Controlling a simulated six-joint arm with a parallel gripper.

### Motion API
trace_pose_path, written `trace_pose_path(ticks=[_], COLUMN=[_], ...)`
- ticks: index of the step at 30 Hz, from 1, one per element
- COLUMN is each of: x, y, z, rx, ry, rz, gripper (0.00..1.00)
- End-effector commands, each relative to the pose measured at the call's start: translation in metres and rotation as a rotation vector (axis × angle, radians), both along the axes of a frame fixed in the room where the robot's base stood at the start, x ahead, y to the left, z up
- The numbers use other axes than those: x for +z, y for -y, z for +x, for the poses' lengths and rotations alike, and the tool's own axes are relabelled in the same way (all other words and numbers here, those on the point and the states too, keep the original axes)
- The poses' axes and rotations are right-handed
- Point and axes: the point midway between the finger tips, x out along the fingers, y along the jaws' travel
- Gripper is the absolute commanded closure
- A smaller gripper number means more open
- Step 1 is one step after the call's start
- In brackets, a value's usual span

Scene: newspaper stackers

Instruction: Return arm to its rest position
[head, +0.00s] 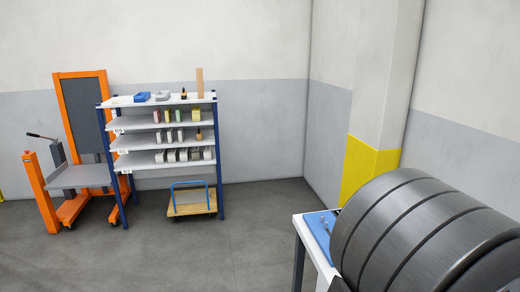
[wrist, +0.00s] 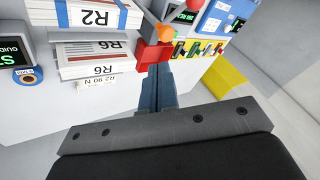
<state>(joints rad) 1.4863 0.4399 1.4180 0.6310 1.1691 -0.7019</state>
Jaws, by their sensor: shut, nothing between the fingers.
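In the head view the gripper cannot be seen.
In the wrist view, white stacks marked R2 (wrist: 95,17) and R6 (wrist: 100,62) lie left of the fingers, and a blue box (wrist: 222,18) is upper right. The head view shows a shelf rack (head: 160,140), an orange lifter (head: 80,145) and clear floor.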

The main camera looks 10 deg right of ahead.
Motion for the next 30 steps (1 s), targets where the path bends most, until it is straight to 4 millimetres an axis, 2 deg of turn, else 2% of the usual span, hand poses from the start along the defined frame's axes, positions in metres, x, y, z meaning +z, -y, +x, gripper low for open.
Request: trace_pose_path(ticks=[9, 14, 19, 30], x=[-0.05, -0.067, -0.066, -0.066], y=[0.006, 0.009, 0.009, 0.009], z=[0.033, 0.045, 0.034, 0.033], rx=[0.001, 0.001, -0.002, 0.0], ry=[-0.001, 0.0, 0.0, 0.0], rz=[0.003, 0.002, 0.001, 0.0], gripper=[1.0, 1.0, 1.0, 1.0])
